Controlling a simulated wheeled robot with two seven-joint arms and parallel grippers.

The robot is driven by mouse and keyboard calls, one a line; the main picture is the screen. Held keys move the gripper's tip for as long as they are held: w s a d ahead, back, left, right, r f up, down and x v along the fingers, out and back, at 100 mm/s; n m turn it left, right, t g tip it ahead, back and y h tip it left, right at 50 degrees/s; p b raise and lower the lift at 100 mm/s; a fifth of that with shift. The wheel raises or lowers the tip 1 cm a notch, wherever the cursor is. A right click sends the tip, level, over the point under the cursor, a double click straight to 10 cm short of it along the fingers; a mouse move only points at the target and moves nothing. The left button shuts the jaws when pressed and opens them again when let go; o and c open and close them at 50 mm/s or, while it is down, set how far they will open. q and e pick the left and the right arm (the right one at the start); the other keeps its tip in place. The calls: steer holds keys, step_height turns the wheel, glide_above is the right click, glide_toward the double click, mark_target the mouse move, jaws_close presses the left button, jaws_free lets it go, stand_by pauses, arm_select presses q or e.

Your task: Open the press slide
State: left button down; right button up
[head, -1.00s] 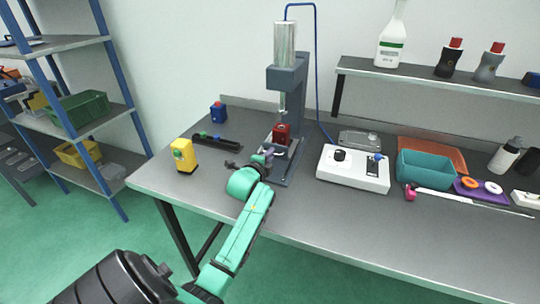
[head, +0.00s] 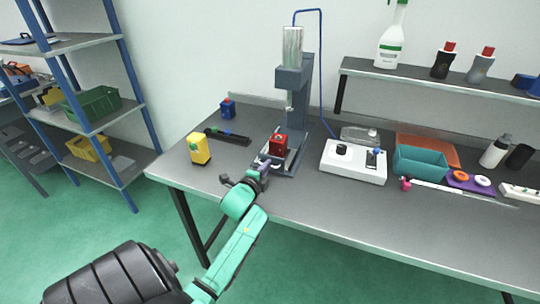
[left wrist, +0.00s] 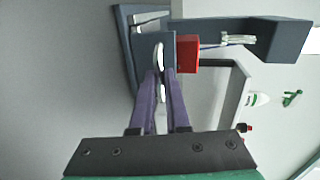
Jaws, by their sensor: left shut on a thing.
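The press (head: 307,100) stands on the table, a dark blue-grey frame with a silver cylinder (head: 292,48) on top. A red block (head: 278,145) sits on its slide, in front of the ram and not directly under it. My left gripper (head: 263,166) is at the front of the slide, next to the red block. In the left wrist view its purple fingers (left wrist: 161,76) are shut on the pale handle (left wrist: 160,54) of the dark slide (left wrist: 146,46). The red block (left wrist: 188,54) shows beside the handle there. My right gripper is not in view.
A yellow box (head: 199,149), a blue bottle (head: 228,108) and a black strip (head: 228,136) stand left of the press. A white control box (head: 353,162) and a teal bin (head: 420,162) are to the right. The table in front of the slide is clear.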

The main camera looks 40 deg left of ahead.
arm_select(q)
steer(key=shift+v, duration=0.8)
steer(key=shift+w+f, duration=0.2)
steer(key=shift+f, duration=0.05)
steer(key=c, duration=0.9)
jaws_free()
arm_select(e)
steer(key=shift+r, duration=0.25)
arm_select(q)
steer(key=b+v, duration=0.1)
steer(key=v, duration=1.3)
steer(key=shift+s+d+b, duration=0.1)
steer(key=shift+s+b, duration=0.2)
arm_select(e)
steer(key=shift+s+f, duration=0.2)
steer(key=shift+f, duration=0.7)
